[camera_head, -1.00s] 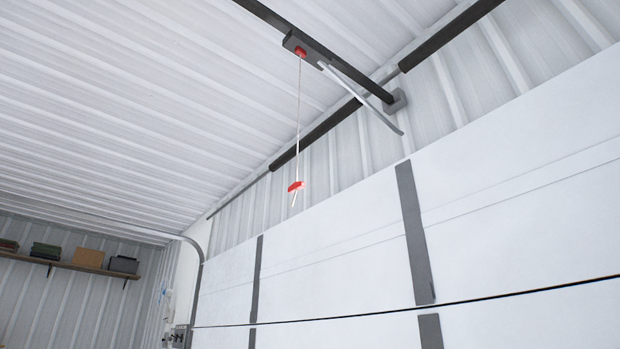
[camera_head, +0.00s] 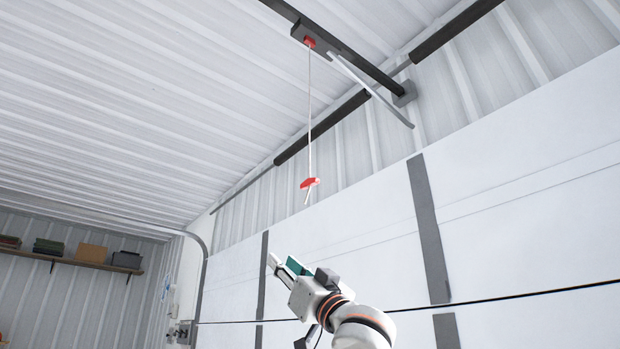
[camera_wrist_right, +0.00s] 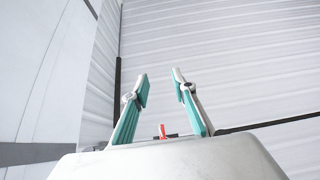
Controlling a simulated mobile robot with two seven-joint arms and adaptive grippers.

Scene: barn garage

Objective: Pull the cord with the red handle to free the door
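The red handle (camera_head: 310,183) hangs in the air on a thin pale cord (camera_head: 309,110) in the head view. The cord drops from a red piece on the dark opener rail (camera_head: 316,44) under the ceiling. My right gripper (camera_head: 282,264) is below and slightly left of the handle, apart from it. In the right wrist view my right gripper (camera_wrist_right: 160,84) has its two teal-padded fingers spread with nothing between the tips. A small red piece (camera_wrist_right: 162,131) shows low between the fingers there, partly hidden by the gripper body. My left gripper is not in view.
The white panelled garage door (camera_head: 530,235) with grey vertical strips stands right behind my arm. A bent light arm (camera_head: 375,92) slopes from the rail. A shelf (camera_head: 70,262) with boxes is on the far left wall. The air around the handle is clear.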

